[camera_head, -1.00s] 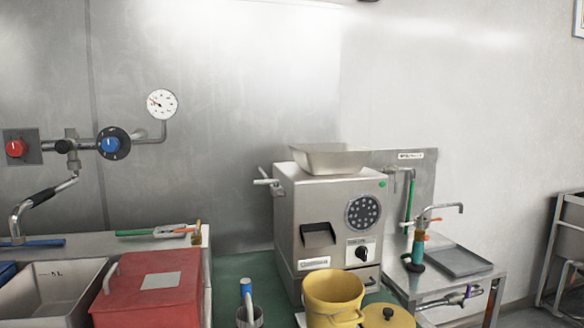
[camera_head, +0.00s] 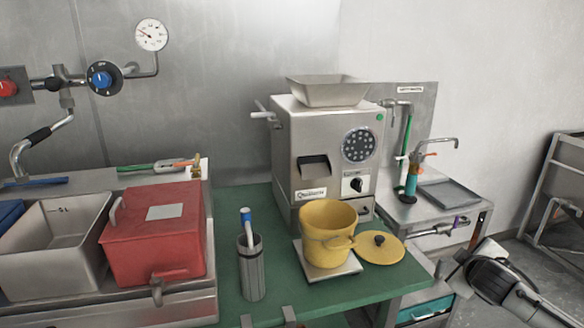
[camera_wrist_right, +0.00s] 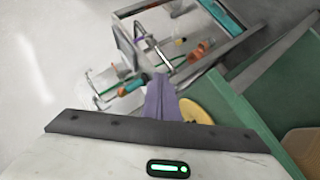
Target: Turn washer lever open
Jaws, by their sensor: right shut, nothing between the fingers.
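The washer (camera_head: 412,180), with a green and orange body, a bent spout and an orange lever (camera_head: 428,155), stands on the metal side table right of the grinder. It also shows at the upper left of the right wrist view (camera_wrist_right: 128,90), where the lever's angle is too small to tell. My right gripper (camera_head: 452,262) is at the lower right of the head view, in front of and below the washer, apart from it. In the right wrist view its purple-grey fingers (camera_wrist_right: 162,98) are together and hold nothing. My left gripper is not in view.
The grinder (camera_head: 310,140) stands at the middle back. A metal pipe with a purple part (camera_head: 455,224) runs along the side table's front. A grey tray (camera_head: 447,194) lies beside the washer.

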